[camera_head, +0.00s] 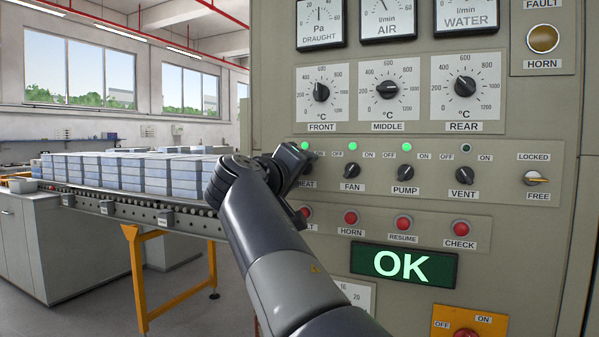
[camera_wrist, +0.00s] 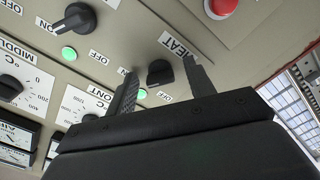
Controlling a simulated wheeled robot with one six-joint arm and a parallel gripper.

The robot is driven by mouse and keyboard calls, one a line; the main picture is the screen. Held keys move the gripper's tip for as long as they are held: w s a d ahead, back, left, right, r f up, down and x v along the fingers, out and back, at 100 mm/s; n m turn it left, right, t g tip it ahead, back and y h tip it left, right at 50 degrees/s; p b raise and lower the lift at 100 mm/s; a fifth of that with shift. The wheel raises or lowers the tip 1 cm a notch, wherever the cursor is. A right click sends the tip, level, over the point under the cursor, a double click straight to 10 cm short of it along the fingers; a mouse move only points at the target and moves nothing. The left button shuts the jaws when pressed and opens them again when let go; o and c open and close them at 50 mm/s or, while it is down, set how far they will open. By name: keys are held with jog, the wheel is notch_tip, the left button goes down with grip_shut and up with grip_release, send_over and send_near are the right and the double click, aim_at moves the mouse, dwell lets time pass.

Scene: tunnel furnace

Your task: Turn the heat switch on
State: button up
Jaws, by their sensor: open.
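The heat switch is a black knob (camera_wrist: 160,73) on the grey panel, beside the HEAT label in the wrist view. In the head view my gripper mostly hides it. My gripper (camera_head: 303,161) is open, with one finger on each side of the knob in the wrist view. I cannot tell whether the fingers touch it, nor clearly which way the knob points. The heat lamp (camera_head: 304,146) glows green above the switch; it also shows lit in the wrist view (camera_wrist: 141,93).
The fan knob (camera_head: 351,171), pump knob (camera_head: 405,173) and vent knob (camera_head: 465,175) are to the right. Fan and pump lamps are green; the vent lamp is dark. Red buttons (camera_head: 351,217) sit below, above a green OK display (camera_head: 404,265). A conveyor (camera_head: 150,206) with stacked blocks stands left.

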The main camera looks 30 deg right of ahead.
jog(key=v, duration=1.1)
jog(key=shift+d, duration=0.1)
jog(key=x, duration=1)
jog(key=shift+w+d, duration=0.3)
